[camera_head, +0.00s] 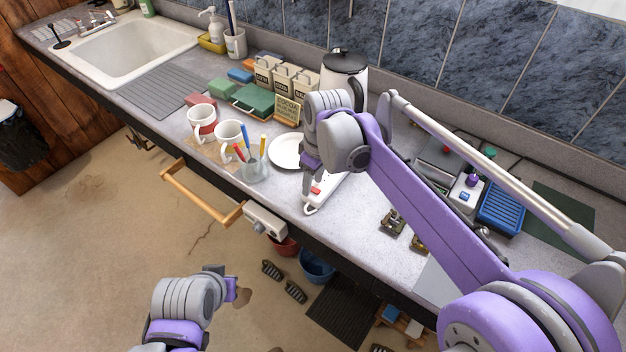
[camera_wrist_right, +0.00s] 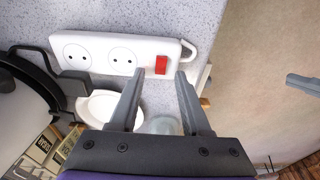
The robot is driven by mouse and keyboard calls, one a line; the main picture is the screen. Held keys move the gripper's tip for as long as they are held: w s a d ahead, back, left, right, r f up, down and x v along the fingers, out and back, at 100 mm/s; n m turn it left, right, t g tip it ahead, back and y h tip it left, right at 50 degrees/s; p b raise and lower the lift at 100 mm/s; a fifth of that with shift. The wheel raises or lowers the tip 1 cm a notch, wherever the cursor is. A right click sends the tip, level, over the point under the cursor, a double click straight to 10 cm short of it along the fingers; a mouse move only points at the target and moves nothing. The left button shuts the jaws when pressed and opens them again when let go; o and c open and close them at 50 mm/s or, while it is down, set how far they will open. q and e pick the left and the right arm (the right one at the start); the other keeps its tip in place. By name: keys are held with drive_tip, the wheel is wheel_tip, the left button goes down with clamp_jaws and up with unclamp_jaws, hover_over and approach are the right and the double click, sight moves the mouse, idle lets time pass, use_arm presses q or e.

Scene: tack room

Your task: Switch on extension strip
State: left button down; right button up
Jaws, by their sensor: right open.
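The white extension strip (camera_head: 325,186) lies on the counter, partly hidden by my right arm. In the right wrist view the strip (camera_wrist_right: 95,50) shows two round sockets, a red switch (camera_wrist_right: 161,65) at one end and a loop beyond it. My right gripper (camera_wrist_right: 160,74) is open and empty, its fingertips on either side of the red switch in that view. Whether they touch the strip cannot be told. In the head view the right gripper (camera_head: 309,178) is over the strip's switch end. My left gripper (camera_head: 231,289) is low over the floor, away from the counter; its fingers are unclear.
A white plate (camera_head: 286,151), a glass cup with pens (camera_head: 253,169) and two mugs (camera_head: 229,134) stand left of the strip. A kettle (camera_head: 345,75) stands behind. Metal pieces (camera_head: 392,222) and a blue tray (camera_head: 502,207) lie to the right.

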sight(318, 191)
use_arm(q)
drive_tip(key=shift+w+r+p, duration=0.2)
drive_tip(key=shift+r+p, duration=0.1)
drive_tip(key=shift+r, duration=0.15)
use_arm(e)
wheel_tip(318, 191, up, 10)
drive_tip(key=d, duration=0.1)
drive_tip(key=shift+s+r, duration=0.25)
drive_tip(key=shift+s, duration=0.15)
drive_tip(key=shift+d, duration=0.1)
